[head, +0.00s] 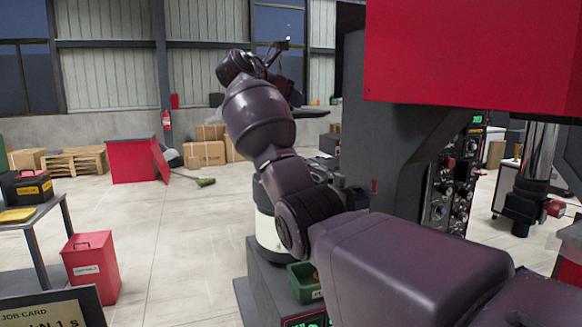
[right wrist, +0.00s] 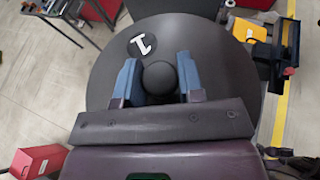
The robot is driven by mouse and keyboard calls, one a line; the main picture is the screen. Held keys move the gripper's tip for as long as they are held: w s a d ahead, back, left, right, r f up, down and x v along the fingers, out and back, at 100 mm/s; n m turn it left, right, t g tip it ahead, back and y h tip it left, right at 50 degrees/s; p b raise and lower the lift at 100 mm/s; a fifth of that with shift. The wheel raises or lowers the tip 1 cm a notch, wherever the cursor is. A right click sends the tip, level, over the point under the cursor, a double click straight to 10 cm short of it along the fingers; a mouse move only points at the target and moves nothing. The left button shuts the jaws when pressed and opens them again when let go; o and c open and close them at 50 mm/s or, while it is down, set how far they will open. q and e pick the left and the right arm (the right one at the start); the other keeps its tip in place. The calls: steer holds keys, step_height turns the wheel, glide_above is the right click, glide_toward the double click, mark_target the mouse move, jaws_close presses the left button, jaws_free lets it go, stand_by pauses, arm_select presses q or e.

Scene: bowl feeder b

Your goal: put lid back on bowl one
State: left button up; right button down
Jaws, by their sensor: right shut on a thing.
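My right gripper (right wrist: 158,84) is shut on the round knob (right wrist: 159,77) of a dark grey lid, one blue-padded finger on each side. The lid (right wrist: 225,75) is a wide disc with a white mark like a 1 (right wrist: 142,44). In the head view the lid (head: 314,112) shows nearly edge-on, high in the air behind my right arm, whose fingers are hidden there. A cream drum (head: 268,228) stands on a grey pedestal below, partly covered by my arm. I cannot make out a bowl's open top. My left gripper is not in view.
A red-and-grey machine (head: 450,55) with a control panel (head: 455,185) rises on the right. A green bin (head: 304,284) sits beside the drum. A red can (head: 90,268) and a table (head: 30,215) stand left. Open floor lies between.

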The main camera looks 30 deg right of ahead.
arm_select(q)
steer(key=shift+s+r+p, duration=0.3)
steer(key=shift+p, duration=0.5)
arm_select(e)
steer(key=shift+f, duration=8)
steer(key=c, duration=0.8)
jaws_free()
steer(key=shift+f, duration=0.15)
steer(key=shift+o, duration=0.2)
arm_select(q)
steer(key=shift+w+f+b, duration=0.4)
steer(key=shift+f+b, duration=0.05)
steer(key=shift+b, duration=0.65)
arm_select(e)
steer(key=v, duration=1.2)
